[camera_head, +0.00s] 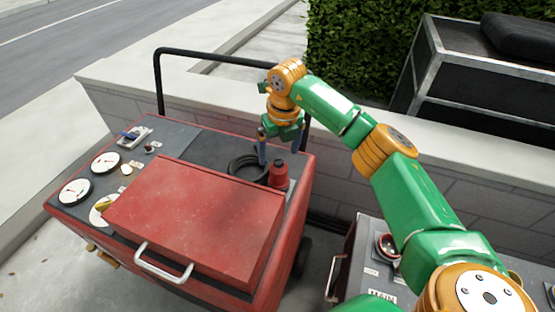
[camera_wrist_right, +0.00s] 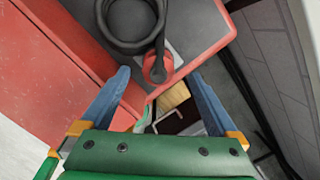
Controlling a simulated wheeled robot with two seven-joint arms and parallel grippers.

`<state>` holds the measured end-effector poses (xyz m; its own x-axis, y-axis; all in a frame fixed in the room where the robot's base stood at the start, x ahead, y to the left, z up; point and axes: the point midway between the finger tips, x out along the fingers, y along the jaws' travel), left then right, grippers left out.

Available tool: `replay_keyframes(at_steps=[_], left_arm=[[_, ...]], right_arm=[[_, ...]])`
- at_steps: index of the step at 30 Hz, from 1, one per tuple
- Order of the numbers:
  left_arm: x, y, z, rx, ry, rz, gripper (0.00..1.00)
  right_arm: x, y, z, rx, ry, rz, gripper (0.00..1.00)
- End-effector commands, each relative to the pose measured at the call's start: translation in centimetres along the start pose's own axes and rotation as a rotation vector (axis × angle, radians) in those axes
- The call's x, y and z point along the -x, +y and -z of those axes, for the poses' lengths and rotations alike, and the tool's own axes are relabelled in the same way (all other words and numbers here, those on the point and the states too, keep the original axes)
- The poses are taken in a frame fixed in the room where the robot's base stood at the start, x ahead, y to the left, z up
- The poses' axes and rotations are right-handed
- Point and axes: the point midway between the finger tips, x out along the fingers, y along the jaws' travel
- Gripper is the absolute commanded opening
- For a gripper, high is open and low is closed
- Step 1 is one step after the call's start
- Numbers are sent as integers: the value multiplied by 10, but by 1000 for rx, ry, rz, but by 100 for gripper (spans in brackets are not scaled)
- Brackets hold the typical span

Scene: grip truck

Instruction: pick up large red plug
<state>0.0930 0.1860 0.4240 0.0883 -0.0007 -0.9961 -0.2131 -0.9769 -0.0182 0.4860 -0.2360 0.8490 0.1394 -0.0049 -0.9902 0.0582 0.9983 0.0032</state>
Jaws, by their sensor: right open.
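The large red plug (camera_head: 279,175) stands at the back right corner of the red cart's dark top, beside a coil of black cable (camera_head: 246,168). My right gripper (camera_head: 279,157) is open, its blue fingers pointing down just above the plug. In the right wrist view the red plug (camera_wrist_right: 157,69) shows between and slightly beyond the open fingertips, with the black cable (camera_wrist_right: 130,22) leading to it. I see no finger clearly touching the plug. My left gripper is not in view.
The red cart's raised lid (camera_head: 195,215) lies in front of the plug. Gauges (camera_head: 106,162) are on the cart's left. A black rail (camera_head: 158,85) runs behind it, near my right arm. A grey unit (camera_head: 345,260) stands at right, and a low wall (camera_head: 470,165) is behind.

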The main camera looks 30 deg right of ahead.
Motion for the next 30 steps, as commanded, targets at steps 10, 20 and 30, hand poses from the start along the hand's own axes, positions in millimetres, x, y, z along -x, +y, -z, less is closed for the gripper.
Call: replay_keyframes(at_steps=[10,20,30], left_arm=[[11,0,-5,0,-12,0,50],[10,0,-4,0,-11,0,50],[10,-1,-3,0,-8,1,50]], right_arm=[[-56,-2,3,0,5,-1,95],[-70,-2,2,1,0,-1,93],[-70,-2,2,1,0,-1,1]])
